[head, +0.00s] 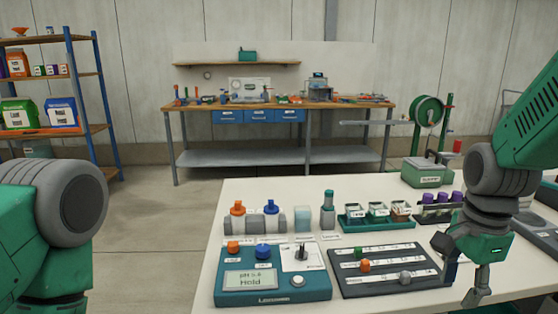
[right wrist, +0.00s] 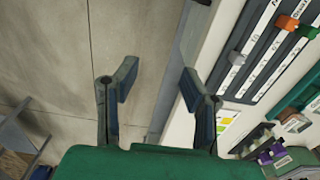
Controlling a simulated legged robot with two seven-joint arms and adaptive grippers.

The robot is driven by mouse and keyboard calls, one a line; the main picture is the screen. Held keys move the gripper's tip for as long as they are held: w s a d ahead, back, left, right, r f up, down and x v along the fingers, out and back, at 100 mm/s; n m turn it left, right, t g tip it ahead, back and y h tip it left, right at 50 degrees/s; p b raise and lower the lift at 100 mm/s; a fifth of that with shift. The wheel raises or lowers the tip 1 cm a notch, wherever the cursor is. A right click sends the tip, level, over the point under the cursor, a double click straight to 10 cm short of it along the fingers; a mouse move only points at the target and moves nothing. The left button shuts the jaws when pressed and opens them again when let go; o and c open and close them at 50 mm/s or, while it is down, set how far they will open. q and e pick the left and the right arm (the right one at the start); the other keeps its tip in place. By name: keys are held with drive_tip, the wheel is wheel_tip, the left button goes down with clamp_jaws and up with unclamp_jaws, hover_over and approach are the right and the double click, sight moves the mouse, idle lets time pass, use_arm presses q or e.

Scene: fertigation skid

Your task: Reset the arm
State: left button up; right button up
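My right arm (head: 490,180) comes in from the right, green with grey joints, and reaches down over the right part of the white table (head: 420,300). My right gripper (head: 464,278) points down beside the right end of the dark slider panel (head: 385,284). In the right wrist view its two fingers (right wrist: 160,86) are apart with nothing between them, over the table's edge and the concrete floor. My left arm (head: 55,215) shows at the left edge as green links and a grey joint. Its gripper is outside the view.
A teal pH controller (head: 273,290) reading "Hold" sits near the table's front. Behind stand orange and blue capped bottles (head: 237,220), a green tray (head: 377,221) of small packs, purple-capped vials (head: 442,208) and a green box (head: 427,178). A workbench (head: 280,106) stands at the back wall.

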drive_tip(key=s+f+n, duration=0.4)
drive_tip(key=f, duration=0.5)
drive_tip(key=s+f+n, duration=0.3)
drive_tip(key=f+n, duration=0.1)
drive_tip(key=f, duration=0.6)
drive_tip(key=s+a+f+n, duration=0.1)
drive_tip(key=s+f+n, duration=0.3)
drive_tip(key=s, duration=0.4)
drive_tip(key=s+a+f+n, duration=0.1)
drive_tip(key=s+f+n, duration=0.4)
drive_tip(key=s, duration=0.3)
drive_tip(key=shift+a+f+n+t, duration=0.25)
drive_tip(key=shift+f+n+t, duration=0.05)
drive_tip(key=shift+f, duration=0.6)
